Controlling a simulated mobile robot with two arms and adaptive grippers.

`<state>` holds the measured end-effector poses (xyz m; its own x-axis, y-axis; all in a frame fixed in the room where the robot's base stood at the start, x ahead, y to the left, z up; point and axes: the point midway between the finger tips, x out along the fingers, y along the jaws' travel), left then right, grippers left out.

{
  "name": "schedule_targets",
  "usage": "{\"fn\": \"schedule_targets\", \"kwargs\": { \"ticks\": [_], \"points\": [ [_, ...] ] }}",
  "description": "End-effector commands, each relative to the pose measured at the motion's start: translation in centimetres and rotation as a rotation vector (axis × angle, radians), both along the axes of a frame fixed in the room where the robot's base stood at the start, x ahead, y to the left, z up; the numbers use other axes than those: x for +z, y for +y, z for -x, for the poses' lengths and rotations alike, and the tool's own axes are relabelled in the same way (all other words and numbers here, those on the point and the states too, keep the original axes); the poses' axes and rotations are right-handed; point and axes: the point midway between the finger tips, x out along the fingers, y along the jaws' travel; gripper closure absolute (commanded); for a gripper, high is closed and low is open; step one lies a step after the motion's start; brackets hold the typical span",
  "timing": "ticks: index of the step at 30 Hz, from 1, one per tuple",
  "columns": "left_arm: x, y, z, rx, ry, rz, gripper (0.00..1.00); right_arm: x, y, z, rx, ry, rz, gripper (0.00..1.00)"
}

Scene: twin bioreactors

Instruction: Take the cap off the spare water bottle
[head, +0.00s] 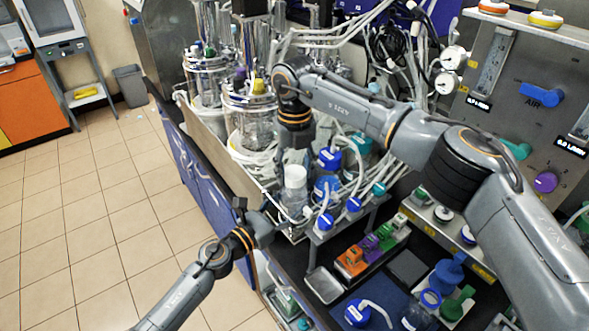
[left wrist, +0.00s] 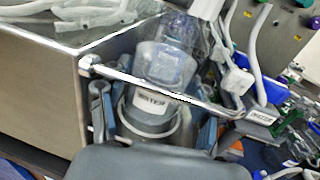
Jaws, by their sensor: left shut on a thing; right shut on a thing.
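The spare water bottle (head: 295,198) is a clear bottle with a white cap (head: 294,174), upright at the front edge of the bench in the head view. In the left wrist view the bottle (left wrist: 150,103) carries a label reading WATER. My left gripper (head: 268,212) comes in low from the left and is shut on the bottle; its fingers (left wrist: 155,125) lie on both sides of it. My right gripper (head: 293,155) reaches down from above and is shut at the white cap. Its fingertips are mostly hidden, so the exact contact is unclear.
Blue-capped bottles (head: 328,188) with tubing stand close on the right of the bottle. Glass bioreactor vessels (head: 250,110) and coiled tubes are behind. A metal rail (left wrist: 160,92) crosses in front of the bottle in the left wrist view. The tiled floor (head: 110,220) at left is clear.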

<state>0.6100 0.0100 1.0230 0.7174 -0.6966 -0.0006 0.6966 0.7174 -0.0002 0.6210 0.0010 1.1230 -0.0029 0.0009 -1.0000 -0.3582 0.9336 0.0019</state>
Motion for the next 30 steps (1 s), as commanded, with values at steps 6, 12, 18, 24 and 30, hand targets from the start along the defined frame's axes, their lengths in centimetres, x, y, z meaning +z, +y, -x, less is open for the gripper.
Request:
{"fn": "schedule_targets", "kwargs": {
  "ticks": [6,12,18,24,30],
  "points": [
    [0.08,0.01,-0.02,0.0,-0.001,0.002,1.0,-0.01,-0.14,-0.08,0.399,-0.001,0.002,0.89],
    [0.08,0.02,-0.02,0.0,-0.001,0.002,1.0,0.01,-0.16,-0.11,0.679,-0.001,0.001,0.89],
    [0.09,0.01,-0.01,0.0,-0.001,0.001,1.0,0.01,-0.16,-0.12,0.714,-0.001,0.001,0.89],
    [0.09,0.01,-0.01,0.0,-0.001,0.001,1.0,0.02,-0.17,-0.13,0.716,-0.001,0.001,0.89],
    [0.09,0.02,-0.02,0.0,-0.001,0.001,1.0,0.02,-0.16,-0.12,0.715,-0.001,0.001,0.89]
  ]
}}
